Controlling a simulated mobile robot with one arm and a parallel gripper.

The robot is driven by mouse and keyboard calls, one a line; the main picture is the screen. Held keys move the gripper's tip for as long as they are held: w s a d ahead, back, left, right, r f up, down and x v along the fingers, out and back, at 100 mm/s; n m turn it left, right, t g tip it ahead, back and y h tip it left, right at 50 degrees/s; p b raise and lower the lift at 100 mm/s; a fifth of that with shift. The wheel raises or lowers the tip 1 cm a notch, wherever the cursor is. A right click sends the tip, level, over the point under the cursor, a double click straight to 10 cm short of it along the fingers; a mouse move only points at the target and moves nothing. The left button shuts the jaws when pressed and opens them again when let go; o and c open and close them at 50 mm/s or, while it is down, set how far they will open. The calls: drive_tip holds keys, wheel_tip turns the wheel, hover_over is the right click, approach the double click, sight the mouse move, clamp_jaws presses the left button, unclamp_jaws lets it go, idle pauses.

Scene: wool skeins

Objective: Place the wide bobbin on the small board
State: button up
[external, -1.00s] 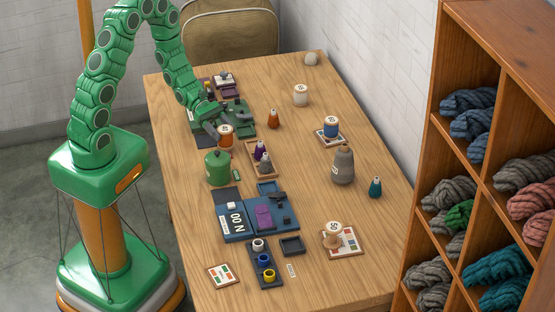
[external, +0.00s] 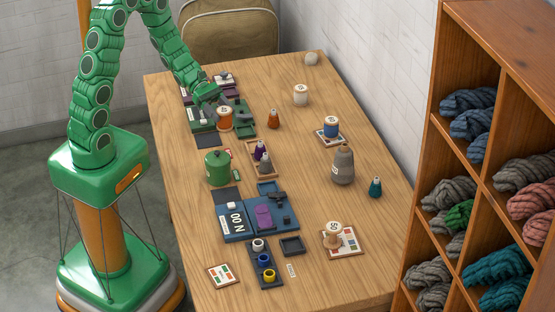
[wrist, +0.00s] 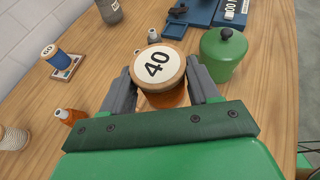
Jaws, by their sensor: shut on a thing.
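The wide bobbin, an orange spool with a pale wooden top marked 40, is between the grey fingers of my gripper (wrist: 163,88). Its top (wrist: 158,66) faces the wrist camera. In the external view the bobbin (external: 225,121) is upright near the green case; I cannot tell whether it is lifted. My gripper (external: 219,108) is shut on it. A small wood-edged board with colour patches (external: 223,275) lies bare at the near left of the table. Another small board (external: 320,136) carries a blue spool, and a patterned board (external: 353,244) carries a cream spool.
A lidded green pot (external: 217,168) stands close to the bobbin; it also shows in the wrist view (wrist: 222,54). A tray of cones (external: 251,168), an orange bottle (external: 273,119), a grey cone (external: 343,165) and a blue case (external: 233,226) stand about. The table's right-centre has free room.

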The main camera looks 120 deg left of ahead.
drive_tip(key=shift+w, duration=0.1)
drive_tip(key=w+d+m+g+h, duration=0.1)
drive_tip(key=w+d, duration=0.3)
drive_tip(key=w, duration=0.3)
drive_tip(key=w+d+m+h, duration=0.1)
drive_tip(key=w+d+h, duration=0.1)
drive_tip(key=w+d, duration=0.35)
drive_tip(key=m+g+h, duration=0.4)
drive_tip(key=m+g, duration=0.1)
drive_tip(key=m, duration=0.1)
hover_over(222, 271)
drive_tip(key=f, duration=0.2)
drive_tip(key=shift+t, duration=0.3)
drive_tip(key=shift+f, duration=3.7)
drive_tip(key=shift+f, duration=0.1)
drive_tip(key=o, duration=1)
drive_tip(key=shift+o, duration=0.2)
